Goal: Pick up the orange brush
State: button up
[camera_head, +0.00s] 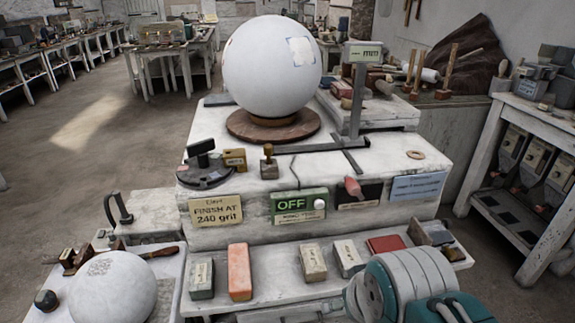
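No orange thing here shows clear bristles. An orange, upright block (239,271) stands on the pale front ledge, between a grey-green block on its left and a cream block on its right. I cannot tell whether it is the brush. A smaller reddish-orange knob or handle (353,187) sticks out of the bench front, right of the green OFF sign. Part of my teal and grey arm fills the lower right, to the right of the orange block and apart from it. My gripper's fingers do not show.
A cream block (312,263), another pale block (347,258) and a red block (386,244) share the ledge (275,287). A large white sphere (271,67) stands on a round brown base above. A smaller sphere (112,289) is at lower left. Open floor lies at left.

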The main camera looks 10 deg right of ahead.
aim_at(240, 272)
jog(key=i+l, duration=0.1)
jog(key=l, duration=0.45)
jog(key=i+l, duration=0.1)
jog(key=l, duration=0.5)
jog(key=i+l, duration=0.1)
jog(key=l, duration=0.45)
jog(key=k+j+u, duration=0.1)
jog(key=u, duration=0.2)
jog(key=k+j+u, duration=0.1)
jog(key=u, duration=0.2)
jog(key=j+u, duration=0.1)
jog(key=u, duration=0.35)
jog(key=j+u, duration=0.1)
jog(key=u, duration=0.35)
jog(key=i+j, duration=0.15)
jog(key=i+z, duration=0.05)
